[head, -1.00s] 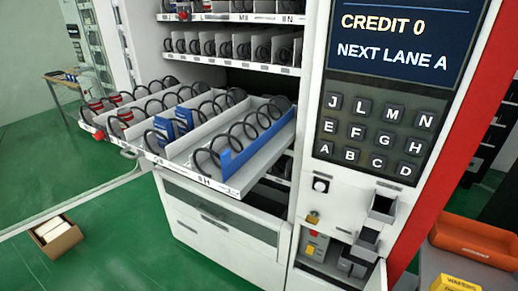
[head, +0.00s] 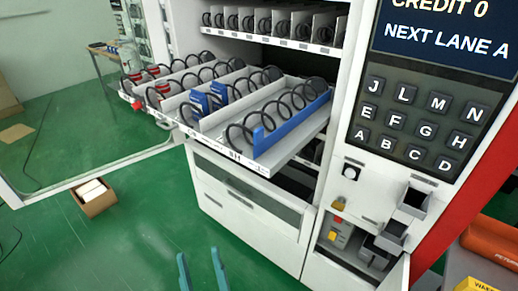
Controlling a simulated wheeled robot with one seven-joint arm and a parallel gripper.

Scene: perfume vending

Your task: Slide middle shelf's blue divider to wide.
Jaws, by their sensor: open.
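The middle shelf (head: 240,158) is pulled out of the vending machine like a tray, with black spiral coils in lanes split by white dividers. The blue divider (head: 290,127) stands upright along the right side of the rightmost lane, with a strip of bare tray to its right. My gripper (head: 199,268) shows as two teal fingers at the bottom edge of the head view. They are apart, open and empty, over the green floor, well in front of and below the shelf. The rest of my arm is out of view.
Red cans and blue packs (head: 208,97) stand in the left lanes. The open glass door (head: 120,162) reaches out at left, with a cardboard box (head: 93,197) on the floor nearby. The keypad panel (head: 412,125) is at right. The floor before the machine is clear.

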